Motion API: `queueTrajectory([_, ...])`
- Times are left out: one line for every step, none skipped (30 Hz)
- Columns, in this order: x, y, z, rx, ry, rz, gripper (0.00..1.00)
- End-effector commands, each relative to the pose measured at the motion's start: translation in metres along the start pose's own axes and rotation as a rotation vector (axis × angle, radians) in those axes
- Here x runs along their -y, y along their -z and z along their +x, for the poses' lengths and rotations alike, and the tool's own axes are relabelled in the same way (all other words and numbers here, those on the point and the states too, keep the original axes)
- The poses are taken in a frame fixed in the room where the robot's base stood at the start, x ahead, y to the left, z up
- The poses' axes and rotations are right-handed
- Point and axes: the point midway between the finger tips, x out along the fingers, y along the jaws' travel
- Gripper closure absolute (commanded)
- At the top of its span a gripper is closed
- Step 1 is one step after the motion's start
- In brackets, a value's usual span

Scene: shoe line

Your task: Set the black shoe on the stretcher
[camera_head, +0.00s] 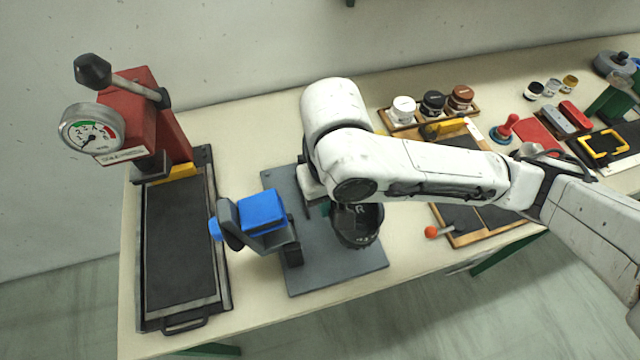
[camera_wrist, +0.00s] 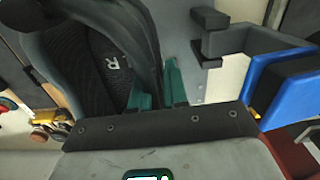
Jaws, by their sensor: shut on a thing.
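The black shoe (camera_head: 357,232) is partly hidden under my arm in the head view, above the grey base plate. In the wrist view the shoe (camera_wrist: 88,75) shows its open top and an insole with pale lettering. My gripper (camera_wrist: 157,80), with teal fingers, is shut on the shoe's wall. The stretcher (camera_head: 262,212) has blue pads on grey brackets and stands on the grey plate, left of the shoe. Its blue pad (camera_wrist: 290,90) is at the right of the wrist view. The shoe is apart from the pads. I cannot tell whether it touches the plate.
A red press with a gauge (camera_head: 92,128) and a black bed (camera_head: 180,240) stands at the left. A rack of jars (camera_head: 432,104) is at the back. A wooden tray (camera_head: 455,240) with an orange-tipped tool is to the right. Bare table shows at the front edge.

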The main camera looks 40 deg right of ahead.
Motion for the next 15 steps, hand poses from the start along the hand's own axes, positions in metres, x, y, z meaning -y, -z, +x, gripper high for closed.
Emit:
queueTrajectory([0.000, 0.000, 0.002, 0.000, -0.001, 0.001, 1.00])
queueTrajectory([0.000, 0.000, 0.004, 0.000, -0.001, 0.001, 1.00])
queueTrajectory([0.000, 0.001, 0.007, 0.000, 0.000, 0.002, 1.00])
queueTrajectory([0.000, 0.001, 0.010, 0.000, -0.001, 0.002, 1.00])
queueTrajectory([-0.001, 0.000, 0.013, 0.001, -0.002, 0.002, 1.00])
queueTrajectory([-0.001, 0.000, 0.017, 0.000, -0.001, 0.002, 1.00])
queueTrajectory([-0.001, 0.000, 0.020, -0.001, -0.001, 0.003, 1.00])
queueTrajectory([-0.001, 0.000, 0.023, 0.000, -0.002, 0.002, 1.00])
queueTrajectory([-0.001, 0.000, 0.028, 0.000, -0.002, 0.003, 1.00])
queueTrajectory([-0.001, 0.001, 0.031, 0.000, -0.001, 0.003, 1.00])
queueTrajectory([-0.001, 0.001, 0.034, 0.000, -0.002, 0.002, 1.00])
queueTrajectory([-0.001, 0.001, 0.038, 0.000, -0.002, 0.002, 1.00])
queueTrajectory([-0.001, 0.001, 0.042, -0.001, -0.001, 0.002, 1.00])
queueTrajectory([-0.001, 0.000, 0.045, 0.000, -0.001, 0.001, 1.00])
queueTrajectory([-0.001, 0.000, 0.049, 0.000, -0.002, 0.001, 1.00])
